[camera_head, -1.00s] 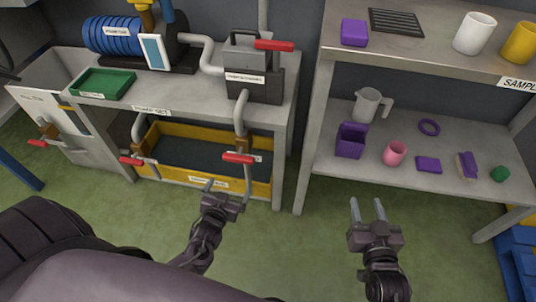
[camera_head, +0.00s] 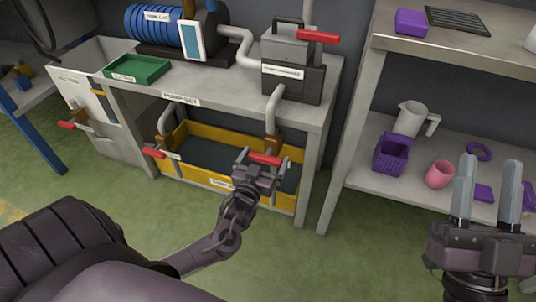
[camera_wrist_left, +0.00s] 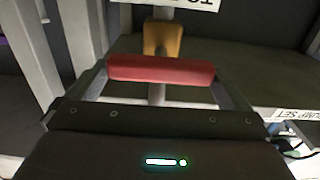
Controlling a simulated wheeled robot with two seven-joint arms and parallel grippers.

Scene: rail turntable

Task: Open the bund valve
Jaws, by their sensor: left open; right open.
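A red-handled valve (camera_head: 266,159) hangs below a grey pipe at the front right of the bench, over the yellow bund tray (camera_head: 222,182). My left gripper (camera_head: 262,162) is open at this red handle. In the left wrist view the red bar (camera_wrist_left: 162,70) lies crosswise between the two spread fingers, with a brown valve body (camera_wrist_left: 162,40) behind it. Contact cannot be told. Another red-handled valve (camera_head: 153,153) sits at the tray's left end. No readable label shows which is the bund valve. My right gripper (camera_head: 490,170) is open and empty before the shelf.
The bench (camera_head: 230,97) carries a blue pump, a green tray (camera_head: 137,69) and a grey box with a red lever (camera_head: 318,36). A further red handle (camera_head: 72,125) is on the left tank. The shelf (camera_head: 350,185) holds a jug, a pink cup and purple items.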

